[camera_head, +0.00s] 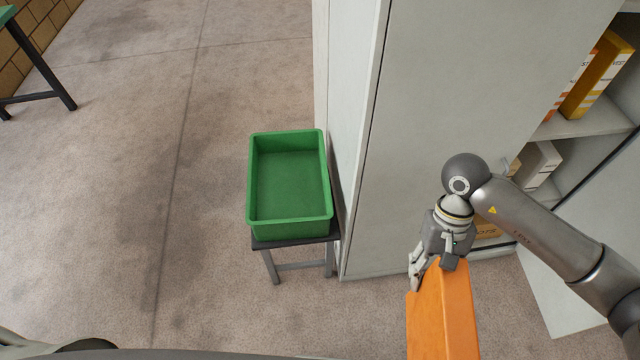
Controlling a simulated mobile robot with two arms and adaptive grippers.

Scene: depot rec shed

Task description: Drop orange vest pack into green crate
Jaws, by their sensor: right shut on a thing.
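The orange vest pack (442,315) is an orange box at the lower right, cut off by the bottom edge of the view. My right gripper (432,274) is shut on its top end and holds it to the right of and nearer than the crate. The green crate (290,229) stands open and empty on a small dark stool, left of the cabinet. The pack and the crate are apart. My left gripper is not in view.
The stool (300,268) stands against a tall grey cabinet (440,110). Cabinet shelves at the right hold orange and yellow boxes (597,75) and white boxes (538,163). An open door stands lower right. The floor on the left is clear; a green-topped table is far left.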

